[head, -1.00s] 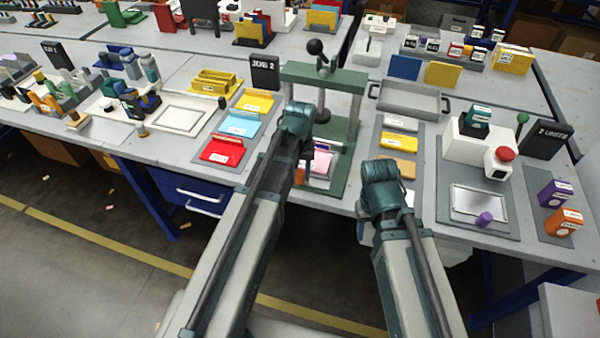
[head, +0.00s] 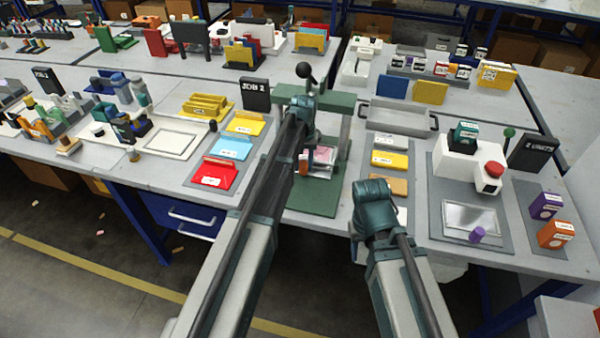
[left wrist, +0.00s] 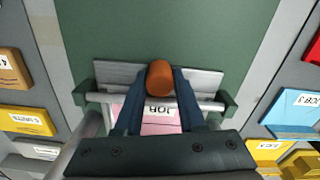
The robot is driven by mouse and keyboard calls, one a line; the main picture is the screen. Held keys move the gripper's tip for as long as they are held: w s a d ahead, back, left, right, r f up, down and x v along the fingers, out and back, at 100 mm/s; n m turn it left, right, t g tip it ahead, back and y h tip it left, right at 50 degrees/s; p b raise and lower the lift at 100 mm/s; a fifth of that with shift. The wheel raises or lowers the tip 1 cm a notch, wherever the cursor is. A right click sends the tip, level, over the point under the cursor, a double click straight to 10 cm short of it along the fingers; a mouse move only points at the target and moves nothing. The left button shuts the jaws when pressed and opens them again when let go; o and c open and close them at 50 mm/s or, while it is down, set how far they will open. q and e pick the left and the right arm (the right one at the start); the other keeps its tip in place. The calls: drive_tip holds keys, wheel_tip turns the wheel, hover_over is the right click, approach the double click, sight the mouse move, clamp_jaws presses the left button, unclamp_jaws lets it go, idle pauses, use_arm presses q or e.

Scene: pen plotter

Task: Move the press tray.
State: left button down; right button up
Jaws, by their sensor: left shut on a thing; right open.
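The green press (head: 340,115) stands mid-table, with a black-ball lever on top. The grey press tray (left wrist: 205,82) lies over its green base, a pink card (left wrist: 160,122) labelled "JOB" on it. The card also shows in the head view (head: 322,156). My left gripper (left wrist: 160,92) is shut on the tray's orange-brown knob (left wrist: 160,76). In the head view my left arm hides much of the tray and press. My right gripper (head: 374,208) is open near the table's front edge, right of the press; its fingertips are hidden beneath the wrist.
Red, blue and yellow holders (head: 228,146) stand left of the press beside a "JOB 2" sign (head: 255,95). Right of it lie a strip of cards (head: 390,160) and an empty grey tray (head: 398,118). A white device with a red button (head: 470,160) stands further right.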

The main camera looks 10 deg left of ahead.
use_arm(q)
drive_tip(key=shift+w, duration=0.3)
drive_tip(key=c, duration=0.5)
unclamp_jaws()
drive_tip(key=shift+r+p, duration=0.7)
drive_tip(key=r+p, duration=0.3)
drive_tip(key=shift+s, duration=0.2)
drive_tip(key=s+d, duration=0.1)
drive_tip(key=s, duration=0.4)
drive_tip(key=s+d, duration=0.1)
drive_tip(key=s, duration=0.4)
drive_tip(key=s+d, duration=0.1)
drive_tip(key=s, duration=0.3)
drive_tip(key=shift+s+d+r+p, duration=0.15)
drive_tip(key=shift+s+r+p, duration=0.15)
drive_tip(key=shift+s, duration=0.1)
drive_tip(key=shift+s+d, duration=0.1)
drive_tip(key=shift+s, duration=0.15)
